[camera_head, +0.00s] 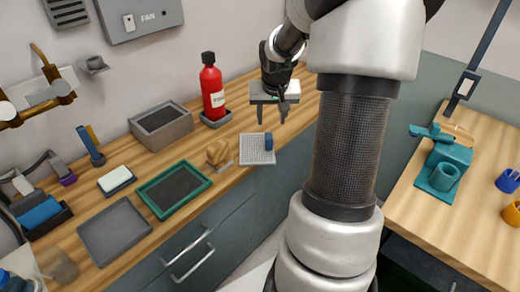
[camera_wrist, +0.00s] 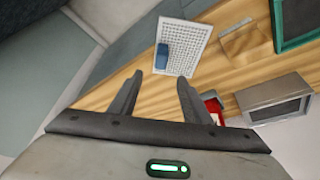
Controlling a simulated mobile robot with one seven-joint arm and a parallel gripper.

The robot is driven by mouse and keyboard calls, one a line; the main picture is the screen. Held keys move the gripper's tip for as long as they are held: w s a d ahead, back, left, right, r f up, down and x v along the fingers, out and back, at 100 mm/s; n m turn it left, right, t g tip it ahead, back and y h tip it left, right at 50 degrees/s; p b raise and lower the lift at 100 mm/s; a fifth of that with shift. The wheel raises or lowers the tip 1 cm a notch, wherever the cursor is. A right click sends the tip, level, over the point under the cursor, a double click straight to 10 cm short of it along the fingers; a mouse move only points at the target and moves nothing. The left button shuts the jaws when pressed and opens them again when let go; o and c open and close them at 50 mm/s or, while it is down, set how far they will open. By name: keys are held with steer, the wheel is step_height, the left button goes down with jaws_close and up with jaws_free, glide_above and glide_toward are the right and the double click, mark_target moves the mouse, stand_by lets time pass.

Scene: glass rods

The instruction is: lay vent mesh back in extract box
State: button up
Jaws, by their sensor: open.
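The vent mesh looks to be the white perforated plate (camera_head: 250,157) with a blue grip (camera_head: 269,141). It lies at the counter's front edge and also shows in the wrist view (camera_wrist: 190,35). My gripper (camera_head: 272,118) is open and empty, above and behind the mesh. In the wrist view, the mesh lies beyond my fingertips (camera_wrist: 160,78), apart from them. The extract box is probably the grey box (camera_head: 172,136) with a dark recessed top, left of the red extinguisher; a grey box also shows in the wrist view (camera_wrist: 268,92).
A red extinguisher (camera_head: 212,92) stands between the grey box and my gripper. A brown item (camera_head: 217,152), a green-rimmed tray (camera_head: 151,203) and a grey tray (camera_head: 88,238) lie left along the counter. A fan panel (camera_head: 140,18) hangs on the wall.

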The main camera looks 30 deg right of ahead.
mark_target(269, 136)
steer(key=b+x, duration=0.1)
steer(key=x, duration=0.5)
steer(key=shift+w+f, duration=0.15)
steer(key=shift+f, duration=0.1)
steer(key=b+x, duration=0.2)
steer(key=x, duration=0.3)
steer(key=shift+a+f, duration=0.1)
steer(key=shift+f, duration=0.1)
jaws_close()
